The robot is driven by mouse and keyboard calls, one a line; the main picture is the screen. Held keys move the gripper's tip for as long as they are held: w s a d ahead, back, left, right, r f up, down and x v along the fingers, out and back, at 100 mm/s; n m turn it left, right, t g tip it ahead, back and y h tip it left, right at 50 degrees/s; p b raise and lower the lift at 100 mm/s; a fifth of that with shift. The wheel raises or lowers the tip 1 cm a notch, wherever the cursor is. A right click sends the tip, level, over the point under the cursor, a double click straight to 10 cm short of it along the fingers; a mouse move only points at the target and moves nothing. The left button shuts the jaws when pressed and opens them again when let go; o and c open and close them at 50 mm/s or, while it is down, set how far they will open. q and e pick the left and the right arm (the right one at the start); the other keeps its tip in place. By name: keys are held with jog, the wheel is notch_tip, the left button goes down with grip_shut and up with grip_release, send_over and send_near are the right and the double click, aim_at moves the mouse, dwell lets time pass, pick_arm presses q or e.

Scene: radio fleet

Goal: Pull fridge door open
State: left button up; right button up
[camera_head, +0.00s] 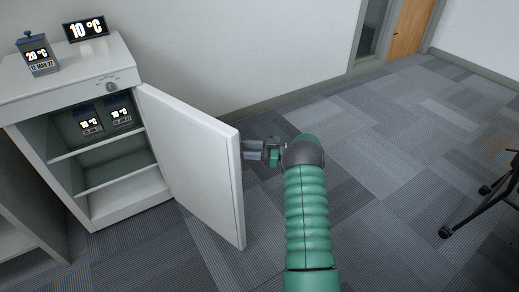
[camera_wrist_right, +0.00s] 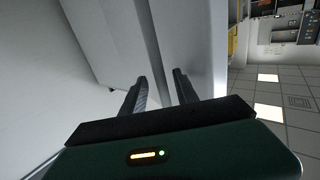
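The white fridge (camera_head: 133,213) stands at the left in the head view. Its door (camera_head: 190,160) is swung wide open to the right, and the shelves inside show. My right gripper (camera_head: 250,150) is at the outer side of the door, near its free edge. In the right wrist view its two dark fingers (camera_wrist_right: 160,90) are apart, with pale door surface (camera_wrist_right: 150,45) beyond and between them. I see nothing clearly clamped between them; whether the fingertips touch the door is unclear. No handle is visible. My left gripper is not in view.
Two dark containers (camera_head: 90,121) sit on the upper shelf (camera_head: 75,151) inside. A container reading 20 °C (camera_head: 38,54) and a 10 °C display (camera_head: 86,29) are on top of the fridge. Carpeted floor (camera_head: 390,140) is clear to the right; a dark-legged chair (camera_head: 485,195) stands at the far right.

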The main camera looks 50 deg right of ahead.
jog(key=p+v, duration=0.3)
jog(key=v, duration=1.3)
jog(key=shift+d+f+p, duration=0.25)
jog(key=shift+p, duration=0.1)
jog(key=shift+w, duration=0.1)
